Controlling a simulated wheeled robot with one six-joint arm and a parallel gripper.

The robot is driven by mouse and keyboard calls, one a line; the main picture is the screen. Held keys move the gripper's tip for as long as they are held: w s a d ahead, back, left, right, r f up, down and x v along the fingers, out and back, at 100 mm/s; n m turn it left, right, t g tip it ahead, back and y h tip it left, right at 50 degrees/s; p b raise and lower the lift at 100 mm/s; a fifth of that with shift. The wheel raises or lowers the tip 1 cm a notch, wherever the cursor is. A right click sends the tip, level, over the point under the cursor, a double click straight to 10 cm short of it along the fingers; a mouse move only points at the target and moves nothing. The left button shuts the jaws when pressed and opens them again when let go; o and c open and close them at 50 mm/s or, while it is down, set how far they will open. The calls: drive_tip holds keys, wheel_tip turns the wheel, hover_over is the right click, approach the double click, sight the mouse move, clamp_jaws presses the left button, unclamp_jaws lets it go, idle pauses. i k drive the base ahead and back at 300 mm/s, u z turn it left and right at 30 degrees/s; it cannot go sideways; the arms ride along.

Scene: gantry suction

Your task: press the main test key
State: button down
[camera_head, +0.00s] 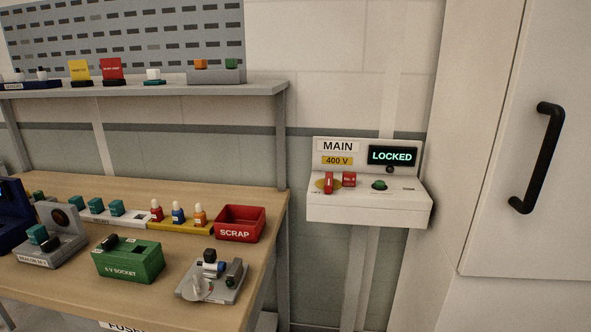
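The MAIN panel (330,208) is a white console on a stand, right of the workbench. Its upright back carries a MAIN label, a yellow 400 V label (337,161) and a dark display (391,156) reading LOCKED. On its top face, a red handle (329,183) stands on a yellow plate at the left, with a red block (349,180) beside it. A green button (380,185) sits to the right, in a dark surround; it looks like the test key, but the small lettering is unreadable. My gripper is not in view.
The wooden bench (245,262) at left holds a red SCRAP bin (240,224), a green 6 V socket box (128,261), a grey switch unit (212,279) and several coloured parts. A white cabinet (500,140) with a black handle (541,160) stands at right.

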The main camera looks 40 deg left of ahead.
sight(379, 183)
drive_tip(key=u, duration=0.95)
drive_tip(key=i, duration=1.1)
drive_tip(key=u, duration=0.6)
